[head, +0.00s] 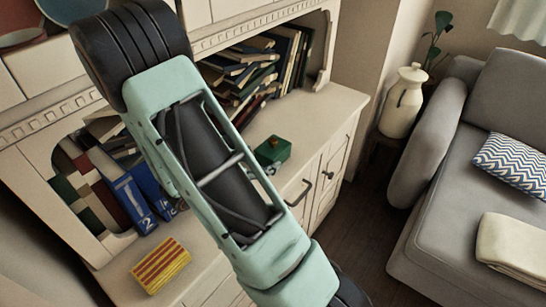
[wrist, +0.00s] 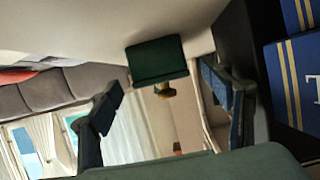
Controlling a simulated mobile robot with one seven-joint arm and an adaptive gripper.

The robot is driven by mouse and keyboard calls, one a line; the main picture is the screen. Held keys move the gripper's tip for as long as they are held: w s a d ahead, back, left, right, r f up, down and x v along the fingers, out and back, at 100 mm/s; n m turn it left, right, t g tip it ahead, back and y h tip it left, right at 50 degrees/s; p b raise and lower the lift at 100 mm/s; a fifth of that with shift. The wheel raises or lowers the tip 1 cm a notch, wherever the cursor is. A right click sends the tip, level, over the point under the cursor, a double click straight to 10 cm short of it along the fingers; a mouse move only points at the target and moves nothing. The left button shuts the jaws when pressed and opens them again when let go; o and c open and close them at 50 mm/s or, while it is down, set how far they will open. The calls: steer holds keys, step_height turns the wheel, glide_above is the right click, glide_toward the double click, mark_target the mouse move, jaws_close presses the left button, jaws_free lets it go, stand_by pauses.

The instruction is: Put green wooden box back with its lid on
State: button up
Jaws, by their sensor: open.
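A small dark green box (head: 273,151) sits on the cream cabinet top, just right of my arm in the head view. In the wrist view the green box (wrist: 157,60) is ahead of my gripper near the upper middle, with a small brass-coloured piece at its lower edge. I cannot tell whether its lid is a separate part or fitted. My gripper (wrist: 168,98) has its two dark fingers spread wide, with nothing between them, and is apart from the box.
Blue numbered books (head: 135,203) stand at left on the cabinet; a blue book (wrist: 293,82) is close at right in the wrist view. A red-and-yellow striped box (head: 160,266) lies at the front. Stacked books (head: 245,72) fill the shelf behind. The cabinet top right of the green box is clear.

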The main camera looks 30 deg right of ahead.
mark_target(271, 153)
steer(key=x, duration=0.6)
steer(key=shift+w+d+b, duration=0.1)
steer(key=shift+d+b, duration=0.15)
steer(key=shift+b, duration=0.15)
steer(key=c, duration=1.5)
steer(key=shift+o, duration=0.2)
steer(key=shift+r, duration=0.1)
